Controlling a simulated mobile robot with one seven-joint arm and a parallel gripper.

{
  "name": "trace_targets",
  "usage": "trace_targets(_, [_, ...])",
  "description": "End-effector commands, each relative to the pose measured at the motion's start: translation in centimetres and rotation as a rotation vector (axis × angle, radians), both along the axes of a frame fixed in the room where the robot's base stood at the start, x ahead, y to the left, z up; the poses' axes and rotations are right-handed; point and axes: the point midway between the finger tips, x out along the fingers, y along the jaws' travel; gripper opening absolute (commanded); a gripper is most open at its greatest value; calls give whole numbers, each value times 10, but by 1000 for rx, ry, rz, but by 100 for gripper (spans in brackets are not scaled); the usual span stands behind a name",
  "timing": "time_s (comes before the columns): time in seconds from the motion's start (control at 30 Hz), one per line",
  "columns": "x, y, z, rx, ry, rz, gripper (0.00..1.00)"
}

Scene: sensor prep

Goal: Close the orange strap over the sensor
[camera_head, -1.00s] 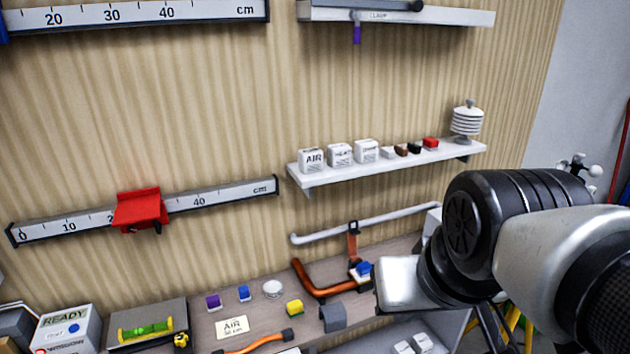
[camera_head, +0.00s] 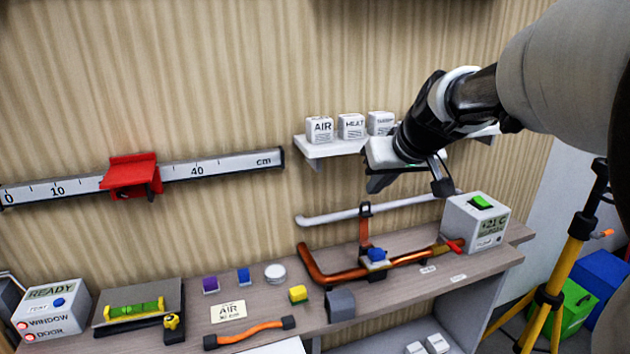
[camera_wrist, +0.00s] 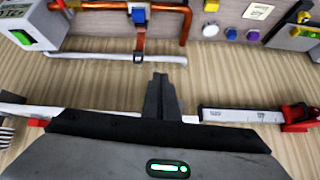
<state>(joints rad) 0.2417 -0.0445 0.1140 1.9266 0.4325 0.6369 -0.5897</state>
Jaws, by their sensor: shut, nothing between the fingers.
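The orange strap (camera_head: 364,228) stands upright behind the blue-topped sensor (camera_head: 377,256), with its dark buckle end up near a white pipe. It does not lie over the sensor. The sensor sits at the copper pipe (camera_head: 322,278). In the wrist view the strap (camera_wrist: 141,40) and the sensor (camera_wrist: 138,14) show at the upper middle. My gripper (camera_wrist: 159,84) is shut and empty, apart from the strap. In the head view it is above and right of the strap, in front of the shelf. Its fingertips are hard to make out there.
A white pipe (camera_head: 335,217) runs along the wall behind the strap. The shelf (camera_head: 322,149) holds labelled white cubes. A grey block (camera_head: 340,304) and an orange strip (camera_head: 250,331) lie in front.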

Motion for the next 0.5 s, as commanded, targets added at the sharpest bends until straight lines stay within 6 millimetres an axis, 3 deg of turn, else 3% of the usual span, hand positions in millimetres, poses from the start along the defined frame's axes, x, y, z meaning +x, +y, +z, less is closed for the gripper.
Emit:
trace_targets(0.03, [30,-11,-29,17,-22,-9,0])
trace_targets(0.1, [62,-22,-42,32,-59,-14,0])
trace_targets(0.2, [93,-36,-55,46,-99,-23,0])
trace_targets(0.33, [112,-45,-61,53,-125,-30,0])
trace_targets(0.5, [126,-42,-71,54,-125,-29,0])
